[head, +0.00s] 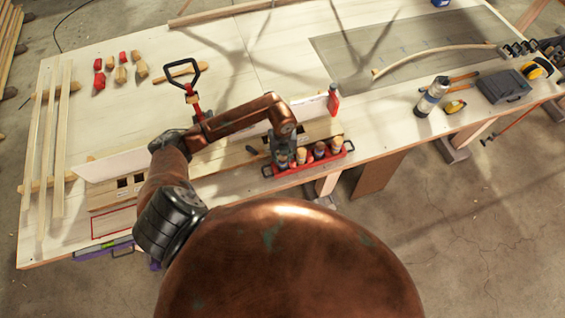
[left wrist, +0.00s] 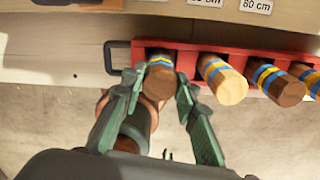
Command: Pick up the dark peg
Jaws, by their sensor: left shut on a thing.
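The dark peg (left wrist: 158,82) has a brown end with blue and yellow bands. It is at the left end of the red rack (left wrist: 190,52) in the left wrist view. My left gripper (left wrist: 161,90) has one finger on each side of it and is shut on it. I cannot tell whether the peg is lifted at all. In the head view my left gripper (head: 283,158) is over the rack (head: 310,165) and hides most of this peg. A light peg (left wrist: 224,82) and another dark peg (left wrist: 284,88) stand to its right. My right gripper is not in view.
The rack is at the near edge of the pale workbench (head: 120,70), with floor beyond the edge. A red bottle (head: 333,100) stands behind it. A spray can (head: 432,97) and a dark case (head: 503,87) are to the right. Red and wooden blocks (head: 121,74) lie far left.

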